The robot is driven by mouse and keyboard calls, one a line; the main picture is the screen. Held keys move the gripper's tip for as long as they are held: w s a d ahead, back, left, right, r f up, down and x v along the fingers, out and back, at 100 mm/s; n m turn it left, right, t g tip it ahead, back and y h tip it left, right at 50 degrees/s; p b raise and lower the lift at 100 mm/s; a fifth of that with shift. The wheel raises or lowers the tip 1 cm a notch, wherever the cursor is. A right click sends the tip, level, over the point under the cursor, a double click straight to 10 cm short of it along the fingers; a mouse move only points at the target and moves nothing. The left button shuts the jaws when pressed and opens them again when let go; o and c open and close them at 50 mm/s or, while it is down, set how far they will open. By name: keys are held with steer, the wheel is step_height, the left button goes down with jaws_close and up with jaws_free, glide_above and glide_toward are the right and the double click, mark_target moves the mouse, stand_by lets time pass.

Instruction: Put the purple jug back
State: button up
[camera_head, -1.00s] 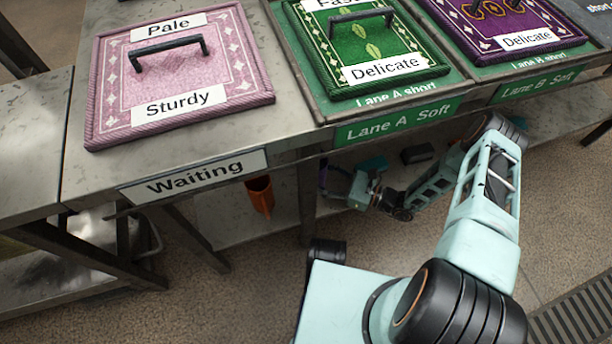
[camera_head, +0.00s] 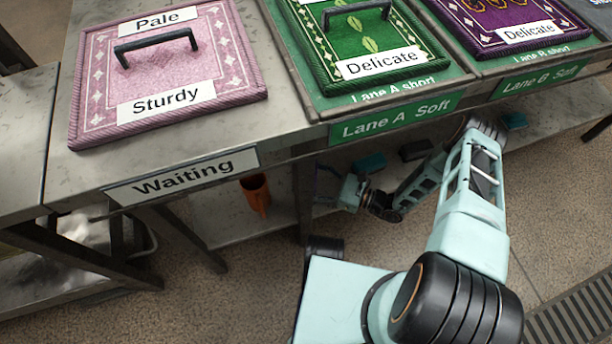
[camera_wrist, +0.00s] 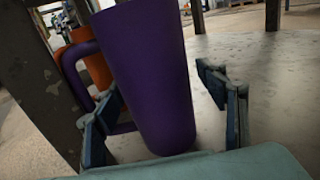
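The purple jug (camera_wrist: 150,75) fills the middle of the wrist view, its handle on the left and its base on a grey surface. My gripper (camera_wrist: 165,110) has its fingers spread on both sides of the jug. A clear gap shows between the jug and the right finger; the left finger is close by the handle, and I cannot tell if it touches. In the head view my gripper (camera_head: 335,188) is low under the front edge of the bench, beside a table leg. The jug cannot be made out there.
An orange jug (camera_head: 256,194) stands on the lower shelf (camera_head: 225,222), left of the leg; it also shows in the wrist view (camera_wrist: 95,65). Teal and dark items lie further right.

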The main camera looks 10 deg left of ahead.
steer(key=shift+r, duration=0.1)
steer(key=shift+d+r, duration=0.1)
steer(key=shift+d, duration=0.3)
steer(key=d, duration=0.3)
steer(key=s+d+p, duration=0.1)
steer(key=d, duration=0.3)
steer(key=s+d+p, duration=0.1)
steer(key=d, duration=0.3)
